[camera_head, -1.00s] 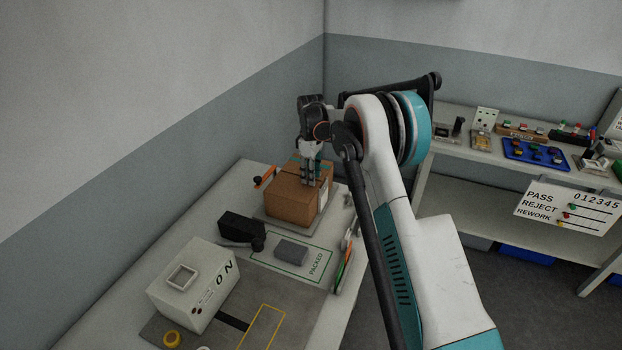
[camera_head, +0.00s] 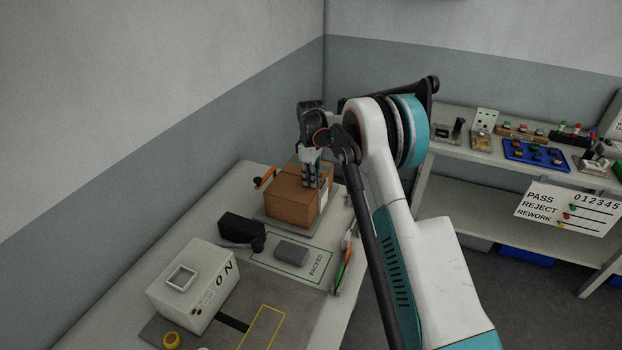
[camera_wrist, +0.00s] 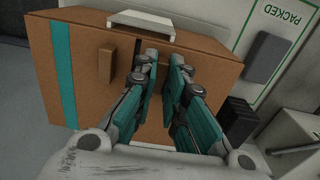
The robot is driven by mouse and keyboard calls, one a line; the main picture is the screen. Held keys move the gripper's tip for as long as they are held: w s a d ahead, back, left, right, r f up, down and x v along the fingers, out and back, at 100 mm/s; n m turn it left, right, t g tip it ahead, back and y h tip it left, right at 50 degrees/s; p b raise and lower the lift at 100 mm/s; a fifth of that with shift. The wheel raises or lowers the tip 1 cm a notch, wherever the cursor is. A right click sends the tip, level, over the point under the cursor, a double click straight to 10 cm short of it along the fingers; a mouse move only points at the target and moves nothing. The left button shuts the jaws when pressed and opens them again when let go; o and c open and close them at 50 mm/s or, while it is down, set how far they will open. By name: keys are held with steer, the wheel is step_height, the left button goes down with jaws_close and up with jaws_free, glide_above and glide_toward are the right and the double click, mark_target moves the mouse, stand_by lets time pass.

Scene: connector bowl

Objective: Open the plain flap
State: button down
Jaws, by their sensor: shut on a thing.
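A brown cardboard box (camera_head: 291,209) stands on the table with its top flaps lying flat. In the wrist view, the left flap has a teal stripe (camera_wrist: 64,70) and a small brown tab (camera_wrist: 107,64). The plain flap (camera_wrist: 215,68) is to the right of the seam and has no stripe. My gripper (camera_head: 311,184) is over the box top, fingers pointing down. In the wrist view, my gripper (camera_wrist: 162,62) is shut at the plain flap near the seam; its fingers hide the tab they hold.
A grey block (camera_head: 292,252) lies on the PACKED area in front of the box. An orange-handled item (camera_head: 265,177) is beside the box's far left. The wall is close on the left.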

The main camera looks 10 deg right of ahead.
steer(key=r+t+h, duration=0.1)
steer(key=s+a+r+t+h+b, duration=0.1)
steer(key=shift+s+a+r+t+b, duration=0.1)
steer(key=shift+s+r+t+b, duration=0.2)
steer(key=shift+r+t, duration=0.1)
steer(key=s+r+t+h+b, duration=0.1)
steer(key=s+a+t+h+b, duration=0.1)
steer(key=t, duration=0.1)
steer(key=shift+a+r, duration=0.25)
steer(key=shift+r, duration=0.15)
steer(key=s+a+t+h+b, duration=0.1)
steer(key=b, duration=0.1)
steer(key=s+r+t+h+b, duration=0.1)
steer(key=b, duration=0.1)
steer(key=shift+s+a+t, duration=0.2)
steer(key=shift+a+t, duration=0.2)
steer(key=s+a+t+h+b, duration=0.2)
steer(key=s+a+t+b, duration=0.1)
steer(key=s+b, duration=0.2)
steer(key=shift+s+a+t+h+b, duration=0.3)
steer(key=shift+s+a+h+b, duration=0.1)
steer(key=shift+b, duration=0.3)
steer(key=shift+d, duration=0.1)
